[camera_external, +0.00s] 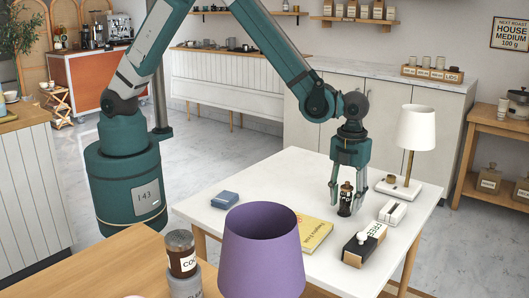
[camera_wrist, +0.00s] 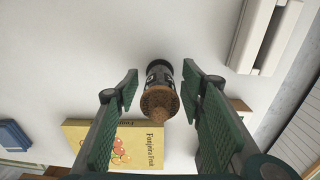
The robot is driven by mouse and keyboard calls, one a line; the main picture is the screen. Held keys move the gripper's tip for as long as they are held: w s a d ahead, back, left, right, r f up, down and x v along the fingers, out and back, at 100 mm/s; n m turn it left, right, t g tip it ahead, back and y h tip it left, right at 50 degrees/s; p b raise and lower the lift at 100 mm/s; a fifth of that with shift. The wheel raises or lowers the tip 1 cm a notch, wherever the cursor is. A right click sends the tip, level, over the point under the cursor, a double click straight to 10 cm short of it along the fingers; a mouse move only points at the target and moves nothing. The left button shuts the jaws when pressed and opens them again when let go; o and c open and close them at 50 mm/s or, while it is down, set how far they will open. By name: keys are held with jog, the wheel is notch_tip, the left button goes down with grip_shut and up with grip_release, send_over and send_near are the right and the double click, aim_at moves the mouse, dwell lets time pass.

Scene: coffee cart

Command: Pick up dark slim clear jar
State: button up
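The dark slim jar (camera_external: 345,203), with a brown stopper-like top and a pale label, stands upright on the white table (camera_external: 285,170). My gripper (camera_external: 347,188) points down over it, with a finger on either side. In the wrist view the jar (camera_wrist: 160,88) shows between the two green-padded fingers of my gripper (camera_wrist: 161,80). A gap shows between the left finger and the jar. The gripper is open.
A white block (camera_external: 392,212), a labelled box (camera_external: 364,245) and a lamp (camera_external: 416,130) stand to the right. A purple lampshade-like object (camera_external: 260,255) is in the foreground.

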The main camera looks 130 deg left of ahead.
dwell(0.4)
jog(key=c, duration=1)
jog(key=shift+r, duration=0.1)
jog(key=shift+r+p, duration=0.95)
jog(key=shift+r, duration=4)
